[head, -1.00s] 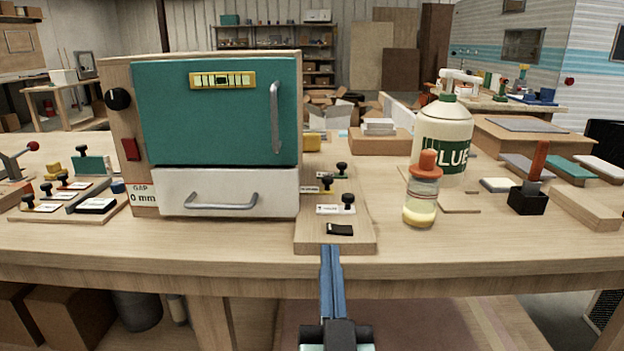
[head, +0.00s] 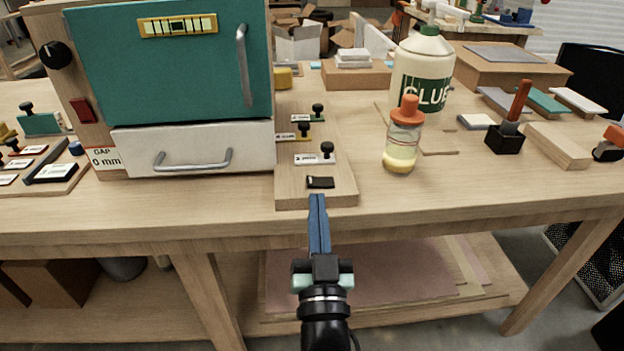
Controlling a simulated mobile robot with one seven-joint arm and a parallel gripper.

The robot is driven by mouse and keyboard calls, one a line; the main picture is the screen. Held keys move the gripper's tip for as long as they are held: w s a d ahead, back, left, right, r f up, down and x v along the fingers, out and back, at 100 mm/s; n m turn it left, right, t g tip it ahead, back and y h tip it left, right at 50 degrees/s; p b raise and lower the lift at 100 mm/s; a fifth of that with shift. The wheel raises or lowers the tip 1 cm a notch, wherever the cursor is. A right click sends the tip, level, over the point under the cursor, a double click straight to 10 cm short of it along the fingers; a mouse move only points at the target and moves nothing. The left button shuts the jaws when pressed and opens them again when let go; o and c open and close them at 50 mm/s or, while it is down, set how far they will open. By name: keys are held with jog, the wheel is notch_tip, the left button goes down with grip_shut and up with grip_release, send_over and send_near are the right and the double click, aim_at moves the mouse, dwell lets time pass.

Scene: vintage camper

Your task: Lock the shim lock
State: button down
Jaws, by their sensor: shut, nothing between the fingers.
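No part carries a readable "shim lock" label, so I cannot tell for sure which one it is. A small black piece (head: 320,182) lies at the board's front end. A red switch (head: 82,110) and a black dial (head: 55,55) sit on the cabinet's left side. My gripper (head: 317,198) is shut and empty, its blue fingers pointing at the board's front end, just short of the black piece in the picture. I cannot tell whether it touches the board.
The teal-doored cabinet (head: 180,80) with a white drawer (head: 190,148) stands left of the board. A capped jar (head: 402,150), a glue bottle (head: 420,70) and a black holder (head: 505,140) stand to the right. The bench front between the board and jar is clear.

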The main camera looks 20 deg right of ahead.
notch_tip(320, 180, up, 3)
jog(key=p, duration=0.2)
send_over(311, 190)
jog(key=s, duration=0.1)
jog(key=shift+s+d, duration=0.1)
jog(key=shift+s, duration=0.1)
jog(key=f, duration=0.1)
jog(key=f+b, duration=0.1)
jog(key=f, duration=0.1)
jog(key=shift+w, duration=0.2)
jog(key=shift+f, duration=0.65)
jog(key=shift+a, duration=0.2)
jog(key=shift+f+b, duration=0.55)
jog(key=shift+b, duration=0.1)
jog(key=shift+r, duration=0.1)
